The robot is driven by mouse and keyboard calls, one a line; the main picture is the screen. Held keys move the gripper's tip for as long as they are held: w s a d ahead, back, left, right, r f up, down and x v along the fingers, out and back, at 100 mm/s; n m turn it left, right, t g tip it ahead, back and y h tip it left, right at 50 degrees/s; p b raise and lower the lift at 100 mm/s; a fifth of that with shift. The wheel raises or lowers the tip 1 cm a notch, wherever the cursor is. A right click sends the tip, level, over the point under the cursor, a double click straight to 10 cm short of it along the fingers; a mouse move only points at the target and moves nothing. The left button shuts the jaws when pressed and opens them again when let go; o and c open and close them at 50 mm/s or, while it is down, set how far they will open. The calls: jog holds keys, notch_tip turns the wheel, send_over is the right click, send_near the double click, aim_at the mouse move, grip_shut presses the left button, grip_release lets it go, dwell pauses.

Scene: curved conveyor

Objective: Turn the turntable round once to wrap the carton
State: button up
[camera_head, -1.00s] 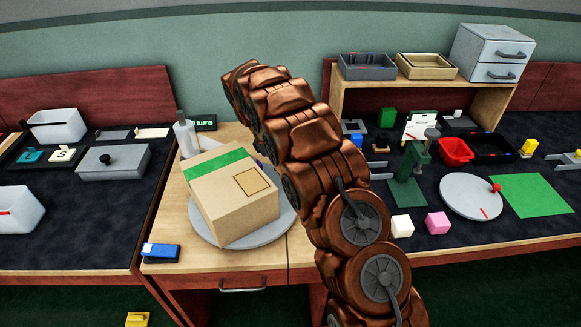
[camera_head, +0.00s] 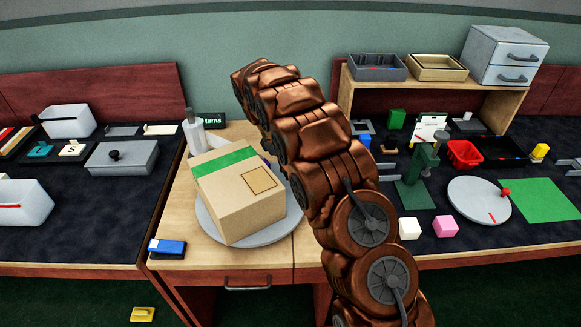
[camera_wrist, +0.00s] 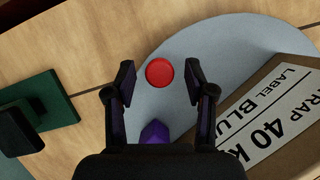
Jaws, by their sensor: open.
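A brown carton (camera_head: 236,212) with a green band stands on the grey round turntable (camera_head: 270,236) on the wooden bench. The wrist view shows the carton's printed label (camera_wrist: 285,108) at the lower right and the grey disc (camera_wrist: 215,55) beneath. A round red knob (camera_wrist: 159,72) sits near the disc's edge. My gripper (camera_wrist: 159,78) is open, with one dark finger on each side of the knob in the picture; no contact is visible. A purple shape (camera_wrist: 154,133) shows nearer the palm. In the head view, the gripper is hidden behind my arm and the carton.
A blue block (camera_head: 167,247) lies at the bench's front left. A green stand (camera_head: 416,180) and another disc with a red knob (camera_head: 480,200) are on the right. A dark green plate (camera_wrist: 45,97) shows left in the wrist view.

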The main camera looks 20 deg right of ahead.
jog(key=v, duration=1.2)
jog(key=shift+d+r, duration=0.1)
jog(key=s+d+r+m+y+p, duration=0.1)
jog(key=s+r+m, duration=0.3)
jog(key=s, duration=0.6)
jog(key=s+d+r+m+y+p, duration=0.1)
jog(key=s+d+r+m, duration=0.1)
jog(key=s+r, duration=0.6)
jog(key=s+a+f+m+y+p, duration=0.1)
jog(key=s+f+m, duration=0.2)
jog(key=s, duration=1.1)
jog(key=s+a+f+m+y+p, duration=0.1)
jog(key=s+a+f+m, duration=0.1)
jog(key=s, duration=1.2)
jog(key=shift+s+a+f+m+t, duration=0.3)
jog(key=shift+s+f+m, duration=0.1)
jog(key=shift+f, duration=0.15)
